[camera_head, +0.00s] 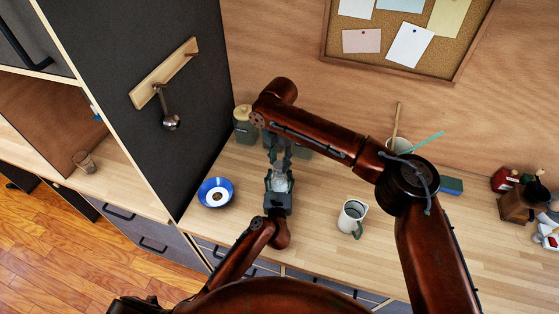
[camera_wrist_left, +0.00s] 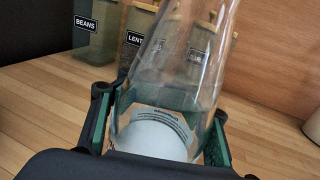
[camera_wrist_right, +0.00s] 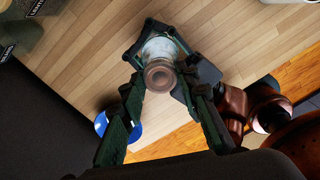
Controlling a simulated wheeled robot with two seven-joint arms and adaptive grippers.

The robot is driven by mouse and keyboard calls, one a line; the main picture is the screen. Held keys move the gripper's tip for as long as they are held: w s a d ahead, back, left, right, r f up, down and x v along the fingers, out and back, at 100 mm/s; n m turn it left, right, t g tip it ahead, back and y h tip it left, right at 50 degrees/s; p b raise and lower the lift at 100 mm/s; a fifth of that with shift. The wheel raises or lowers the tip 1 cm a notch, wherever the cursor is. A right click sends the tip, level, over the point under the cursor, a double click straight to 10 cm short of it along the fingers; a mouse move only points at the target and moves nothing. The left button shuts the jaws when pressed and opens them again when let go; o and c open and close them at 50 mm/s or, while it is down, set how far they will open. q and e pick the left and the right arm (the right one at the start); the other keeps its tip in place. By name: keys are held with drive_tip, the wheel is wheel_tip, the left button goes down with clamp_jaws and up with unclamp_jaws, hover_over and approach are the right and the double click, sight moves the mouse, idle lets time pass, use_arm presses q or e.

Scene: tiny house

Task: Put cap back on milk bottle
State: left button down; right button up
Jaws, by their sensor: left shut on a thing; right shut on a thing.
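The milk bottle (camera_head: 281,183) is clear glass with a pale lower part and a printed label. It stands nearly upright above the counter; in the left wrist view the bottle (camera_wrist_left: 178,75) leans a little and its top is cut off. My left gripper (camera_head: 278,194) is shut around its lower body. My right gripper (camera_head: 279,156) comes down over the bottle's top. In the right wrist view, its fingertips close on a small round brownish piece, apparently the cap (camera_wrist_right: 160,75), in line with the bottle's mouth. I cannot tell whether the cap is seated.
Labelled canisters (camera_head: 243,128) stand behind the bottle against the wall. A blue dish (camera_head: 207,201) with a pale round centre lies to the left. A white pitcher (camera_head: 350,215) stands to the right. A dark cabinet side (camera_head: 150,110) bounds the counter on the left.

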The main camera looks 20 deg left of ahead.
drive_tip(key=m, duration=0.6)
drive_tip(key=shift+f, duration=0.1)
drive_tip(key=m, duration=0.4)
drive_tip(key=shift+s+m, duration=0.1)
drive_tip(key=shift+m, duration=0.2)
drive_tip(key=m, duration=0.3)
drive_tip(key=shift+m, duration=0.4)
drive_tip(key=m, duration=0.9)
drive_tip(key=shift+m, duration=0.4)
drive_tip(key=o, duration=1.4)
drive_tip(key=shift+c, duration=0.2)
